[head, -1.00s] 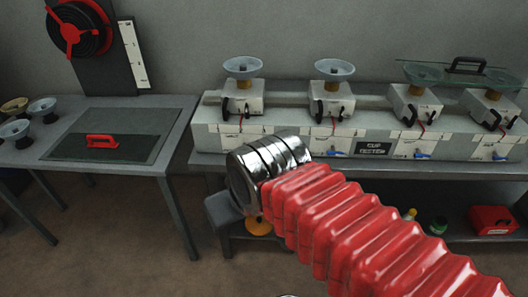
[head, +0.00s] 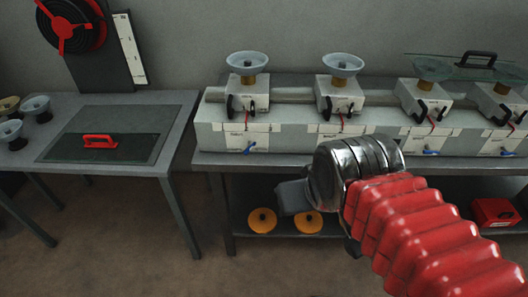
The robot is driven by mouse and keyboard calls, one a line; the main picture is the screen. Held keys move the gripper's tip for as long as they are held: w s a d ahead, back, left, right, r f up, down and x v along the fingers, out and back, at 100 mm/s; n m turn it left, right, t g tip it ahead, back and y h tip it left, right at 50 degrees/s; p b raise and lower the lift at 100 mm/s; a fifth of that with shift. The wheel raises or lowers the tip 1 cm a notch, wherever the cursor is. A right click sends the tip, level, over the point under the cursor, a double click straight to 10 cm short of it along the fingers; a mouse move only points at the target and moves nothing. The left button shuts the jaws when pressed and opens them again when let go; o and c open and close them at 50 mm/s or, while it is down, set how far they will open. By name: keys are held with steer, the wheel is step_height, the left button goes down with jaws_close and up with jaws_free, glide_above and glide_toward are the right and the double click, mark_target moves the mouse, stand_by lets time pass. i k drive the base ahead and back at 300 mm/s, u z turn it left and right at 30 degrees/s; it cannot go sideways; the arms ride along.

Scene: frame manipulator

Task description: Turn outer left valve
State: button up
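The outer left valve has a small blue handle (head: 250,148) low on the front of the leftmost test station. It is in plain view, with a white label behind it. My gripper (head: 290,197) shows as a grey block at the end of my red-sleeved arm, below and right of that handle and apart from it. Its fingers cannot be made out, so I cannot tell whether it is open or shut. Two other blue handles, one right of centre (head: 430,152) and one at far right (head: 508,152), show too. My metal wrist covers the front of the second station.
A long grey bench (head: 213,160) carries the stations, each with a white box and black clips. Yellow discs (head: 262,220) and a red box (head: 495,212) sit on its lower shelf. A table (head: 180,125) with a red-handled panel (head: 98,142) stands left, a gap between.

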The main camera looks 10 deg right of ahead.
mark_target(250, 146)
steer(key=z, duration=0.1)
steer(key=k, duration=1)
steer(key=u, duration=1.1)
steer(key=i, duration=1)
steer(key=u, duration=0.1)
